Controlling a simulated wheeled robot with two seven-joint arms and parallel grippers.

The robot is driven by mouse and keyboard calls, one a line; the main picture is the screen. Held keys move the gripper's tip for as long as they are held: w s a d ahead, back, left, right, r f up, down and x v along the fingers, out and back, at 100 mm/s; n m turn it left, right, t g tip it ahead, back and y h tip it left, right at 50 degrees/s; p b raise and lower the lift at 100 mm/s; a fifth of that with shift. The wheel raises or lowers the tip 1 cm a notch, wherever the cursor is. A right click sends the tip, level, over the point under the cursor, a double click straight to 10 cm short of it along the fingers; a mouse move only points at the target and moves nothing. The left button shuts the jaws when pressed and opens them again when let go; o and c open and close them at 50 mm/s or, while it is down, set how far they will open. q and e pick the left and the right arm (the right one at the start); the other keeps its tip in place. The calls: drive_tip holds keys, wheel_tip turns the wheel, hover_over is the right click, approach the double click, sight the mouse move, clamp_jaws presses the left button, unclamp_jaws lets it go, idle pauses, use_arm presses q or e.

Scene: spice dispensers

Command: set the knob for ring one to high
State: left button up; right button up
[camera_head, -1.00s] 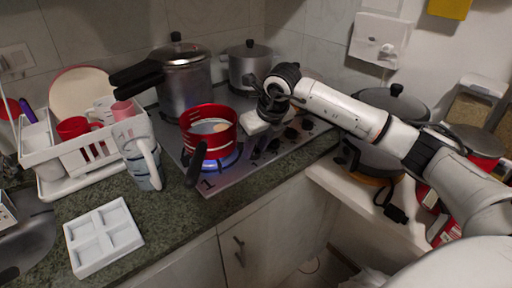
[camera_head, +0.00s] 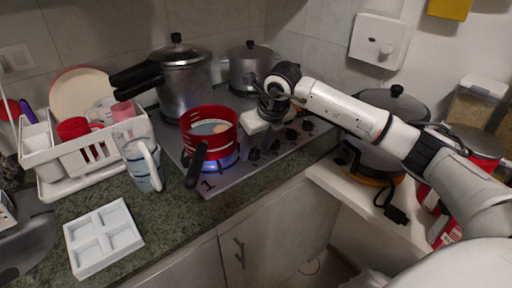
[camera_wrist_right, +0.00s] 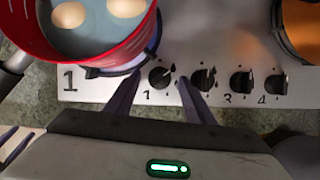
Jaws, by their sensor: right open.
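Black knob one (camera_wrist_right: 161,77) sits on the steel stove front above a printed "1" in the right wrist view. Its pale pointer line slants to the upper right. My right gripper (camera_wrist_right: 160,82) is open, its two dark fingers on either side of this knob; I cannot tell whether they touch it. In the head view my right gripper (camera_head: 270,109) is over the stove's knob row, fingertips hard to make out. Ring one, by the large "1" (camera_head: 208,184), burns with a blue flame (camera_head: 226,163) under a red pot (camera_head: 228,116). My left gripper is not in view.
Knob two (camera_wrist_right: 203,77) stands close to the right finger; knobs three (camera_wrist_right: 242,82) and four (camera_wrist_right: 277,83) follow. The red pot (camera_wrist_right: 22,24) holds egg-like things. A pressure cooker (camera_head: 186,85) and steel pot (camera_head: 243,70) stand behind. A white tray (camera_head: 104,234) lies on the counter.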

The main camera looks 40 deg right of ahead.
drive_tip(key=b+v, duration=0.1)
drive_tip(key=v, duration=0.9)
drive_tip(key=shift+f, duration=0.1)
